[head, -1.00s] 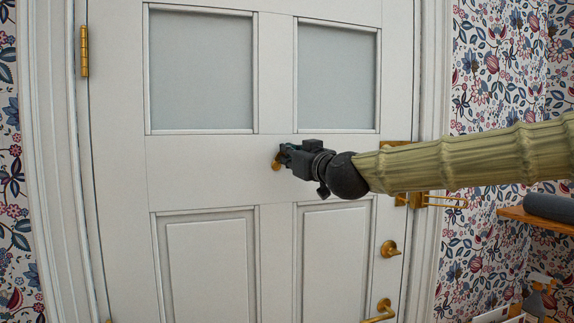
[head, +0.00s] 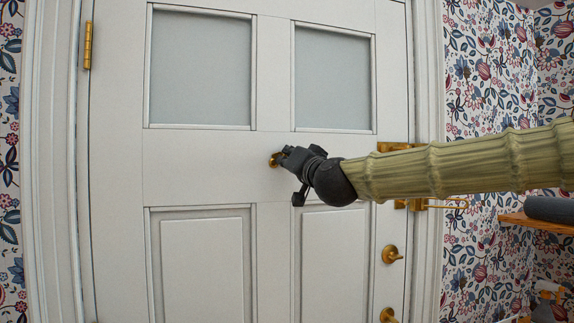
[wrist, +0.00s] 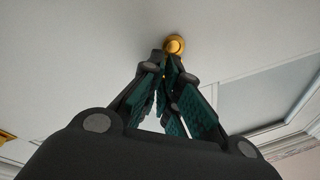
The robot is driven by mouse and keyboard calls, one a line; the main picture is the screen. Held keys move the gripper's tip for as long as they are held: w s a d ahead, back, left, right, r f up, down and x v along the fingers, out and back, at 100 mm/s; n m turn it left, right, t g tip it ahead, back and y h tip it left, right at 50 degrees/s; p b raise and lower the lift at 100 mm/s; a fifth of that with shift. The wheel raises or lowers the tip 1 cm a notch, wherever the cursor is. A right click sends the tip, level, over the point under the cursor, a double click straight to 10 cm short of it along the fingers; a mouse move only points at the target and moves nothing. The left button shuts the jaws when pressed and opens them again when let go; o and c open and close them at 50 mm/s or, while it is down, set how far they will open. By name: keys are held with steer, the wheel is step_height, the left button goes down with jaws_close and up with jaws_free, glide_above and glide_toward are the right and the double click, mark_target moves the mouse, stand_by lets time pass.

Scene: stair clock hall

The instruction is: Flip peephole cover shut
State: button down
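The brass peephole fitting (head: 274,160) sits on the white door's middle rail, and its round gold face also shows in the wrist view (wrist: 174,45). My gripper (head: 286,156) is right beside it, on its right in the head view. In the wrist view my gripper's fingers (wrist: 168,72) lean in together, with the tips close below the gold round and nearly meeting. Nothing clear is held between them. I cannot tell whether the tips touch the fitting. My gripper hides part of the fitting in the head view, so the cover's position cannot be made out.
The white door (head: 200,180) has two frosted panes above and raised panels below. A brass latch (head: 415,203) lies behind my arm, with a brass turn knob (head: 391,254) lower down. A wooden shelf (head: 540,222) with a dark roll stands at right.

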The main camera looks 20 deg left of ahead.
steer(key=m+h+b, duration=0.1)
steer(key=m+b, duration=0.1)
steer(key=m, duration=0.3)
steer(key=a+f+m+t+h+b, duration=0.1)
steer(key=m+b, duration=0.1)
steer(key=m, duration=0.2)
steer(key=s+f+m+t+h+b, duration=0.1)
steer(key=m+b, duration=0.2)
steer(key=m, duration=0.2)
steer(key=shift+s+a+f+m+h, duration=0.1)
steer(key=shift+a+f+m+h, duration=0.1)
steer(key=shift+a+m+h, duration=0.15)
steer(key=shift+s+a+r+m+h+b, duration=0.15)
steer(key=shift+m+h+b, duration=0.1)
steer(key=shift+m, duration=0.65)
steer(key=shift+a+f+m+h+b, duration=0.15)
steer(key=shift+m+h+b, duration=0.1)
steer(key=shift+m, duration=0.6)
steer(key=shift+s+a+r+m+h+b, duration=0.15)
steer(key=shift+m+h+b, duration=0.1)
steer(key=shift+m, duration=0.65)
steer(key=c, duration=1.6)
jaws_free()
steer(key=shift+a, duration=0.1)
steer(key=shift+o, duration=0.2)
steer(key=shift+d, duration=0.2)
